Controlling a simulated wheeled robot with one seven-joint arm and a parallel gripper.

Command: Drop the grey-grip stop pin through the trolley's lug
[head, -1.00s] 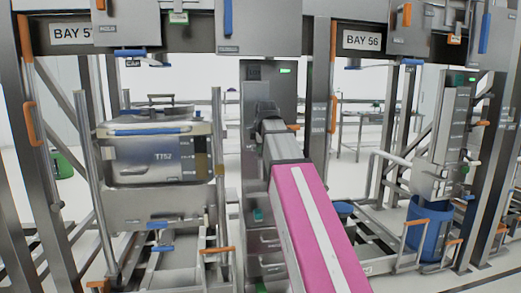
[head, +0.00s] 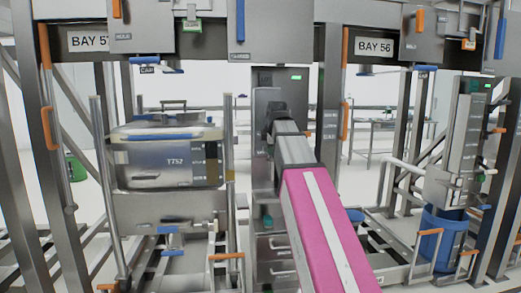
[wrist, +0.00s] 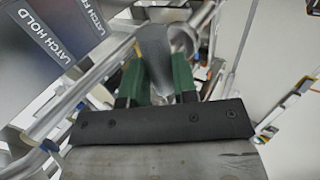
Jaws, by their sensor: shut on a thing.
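My gripper (wrist: 158,82) shows in the wrist view with its two green fingers closed on a grey, rounded piece (wrist: 153,45), which looks like the grip of the stop pin. The pin's shank is hidden. In the head view my pink and grey arm reaches forward and hides the gripper. Blue parts show low on the trolley frame. I cannot make out the lug in either view.
Steel posts with orange handles (head: 47,128) flank the bay. A grey cabinet with a green light (head: 296,77) stands behind my arm. A blue bucket (head: 440,240) stands at right. In the wrist view a dark panel marked LATCH HOLD (wrist: 50,35) and steel tubes lie close to the fingers.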

